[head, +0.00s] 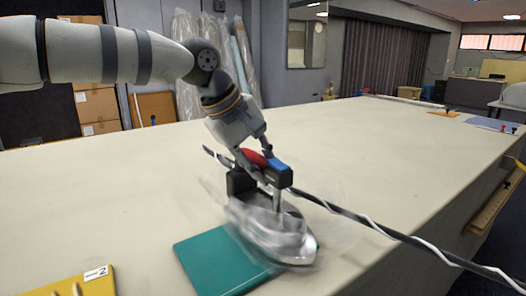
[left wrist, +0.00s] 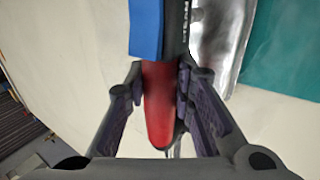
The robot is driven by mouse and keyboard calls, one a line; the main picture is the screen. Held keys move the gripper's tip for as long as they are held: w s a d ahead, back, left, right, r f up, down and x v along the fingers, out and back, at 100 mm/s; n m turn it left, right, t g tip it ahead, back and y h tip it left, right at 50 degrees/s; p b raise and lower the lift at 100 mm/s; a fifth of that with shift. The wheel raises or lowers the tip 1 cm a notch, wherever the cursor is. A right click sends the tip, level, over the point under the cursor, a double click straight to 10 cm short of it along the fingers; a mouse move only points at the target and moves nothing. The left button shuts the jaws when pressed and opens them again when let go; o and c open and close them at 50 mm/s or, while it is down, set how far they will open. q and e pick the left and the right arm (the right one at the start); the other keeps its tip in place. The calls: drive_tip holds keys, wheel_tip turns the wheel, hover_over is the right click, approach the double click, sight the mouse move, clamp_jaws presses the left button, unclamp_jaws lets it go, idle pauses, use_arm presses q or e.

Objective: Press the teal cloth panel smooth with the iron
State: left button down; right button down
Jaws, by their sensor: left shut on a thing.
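The teal cloth panel (head: 212,262) lies flat on the table at the front, left of the iron. It also shows at the upper right of the left wrist view (left wrist: 280,50). The iron (head: 285,243) has a silver body and a red handle, and it looks blurred. It covers the panel's right part in the head view; I cannot tell whether it touches the cloth. My left gripper (head: 262,165) is shut on the iron's red handle (left wrist: 160,105), with a finger on each side in the left wrist view. My right gripper is in neither view.
A dark and white cord (head: 385,228) runs across the pale table (head: 120,185) from behind the iron to the right front. A yellow piece (head: 75,285) marked "2" lies at the front left. The table's left and far middle are clear. A blue mat (head: 492,124) lies far right.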

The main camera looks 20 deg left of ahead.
use_arm(q)
drive_tip(key=shift+f, duration=0.45)
idle(1.0)
drive_tip(key=shift+s+f, duration=0.1)
drive_tip(key=shift+f, duration=0.65)
idle(1.2)
wheel_tip(320, 180, up, 8)
drive_tip(key=shift+f, duration=0.2)
drive_tip(key=shift+r, duration=0.4)
drive_tip(key=shift+r, duration=2.9)
